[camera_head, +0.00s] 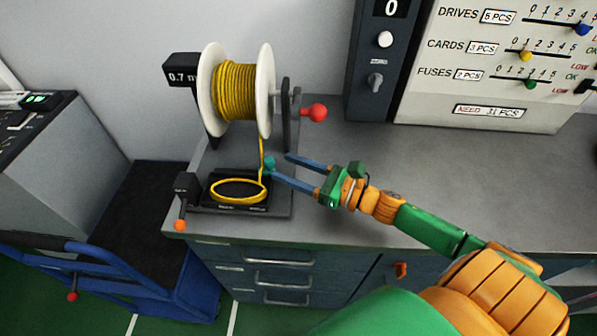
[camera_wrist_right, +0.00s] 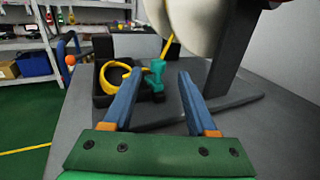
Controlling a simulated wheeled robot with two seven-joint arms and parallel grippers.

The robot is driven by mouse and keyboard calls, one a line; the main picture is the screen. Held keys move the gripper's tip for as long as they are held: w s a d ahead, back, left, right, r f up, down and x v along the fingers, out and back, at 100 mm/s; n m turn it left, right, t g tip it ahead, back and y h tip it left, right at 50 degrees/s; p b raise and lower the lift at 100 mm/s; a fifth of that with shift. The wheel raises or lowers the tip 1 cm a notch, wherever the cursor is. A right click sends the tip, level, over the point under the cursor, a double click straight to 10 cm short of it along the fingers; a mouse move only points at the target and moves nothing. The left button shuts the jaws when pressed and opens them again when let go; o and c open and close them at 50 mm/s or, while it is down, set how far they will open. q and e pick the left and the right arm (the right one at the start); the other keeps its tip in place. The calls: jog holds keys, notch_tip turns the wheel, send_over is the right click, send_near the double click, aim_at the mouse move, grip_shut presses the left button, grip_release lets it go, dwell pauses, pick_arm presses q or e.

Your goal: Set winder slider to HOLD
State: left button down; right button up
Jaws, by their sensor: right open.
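The wire winder holds a white spool (camera_head: 236,90) of yellow wire on a grey base at the bench's left end. Below it is a black tray (camera_head: 224,205) with a loop of yellow wire (camera_head: 239,190). A teal knob (camera_head: 269,163), which may be the slider, stands at the tray's back right; it also shows in the wrist view (camera_wrist_right: 155,78). My right gripper (camera_head: 280,167) is open, its blue fingers on either side of the knob's line, tips close to it. I cannot tell whether they touch it. Small labels by the tray are unreadable. My left gripper is out of view.
A red crank knob (camera_head: 313,112) sticks out right of the spool. A small lever with an orange ball (camera_head: 180,225) is at the tray's left. A blue cart (camera_head: 190,290) stands left of the bench. The bench top (camera_head: 440,170) on the right is clear.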

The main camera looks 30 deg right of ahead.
jog(key=v, duration=0.4)
